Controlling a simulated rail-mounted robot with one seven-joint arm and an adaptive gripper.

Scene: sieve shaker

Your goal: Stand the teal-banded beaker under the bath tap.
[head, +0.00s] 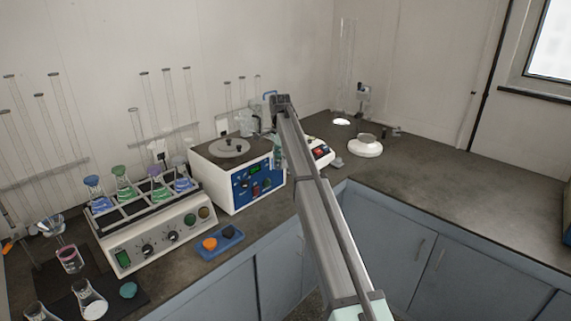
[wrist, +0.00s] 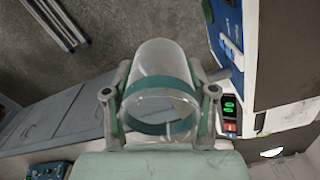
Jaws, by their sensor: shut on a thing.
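The teal-banded beaker (wrist: 160,62) is clear glass with a teal band around it. In the wrist view it sits between the two fingers of my gripper (wrist: 160,96), which is shut on it. In the head view my arm hides most of the gripper; a small greenish part (head: 277,153) shows beside the bath, and I cannot tell if it is the beaker or a finger. The bath (head: 216,196) is a white box with a blue front panel and a round lid on top.
A small white device with red switches (head: 319,152) stands right of the bath. A rack shaker with several flasks (head: 160,240) stands left of it. A blue tray (head: 220,241) lies in front.

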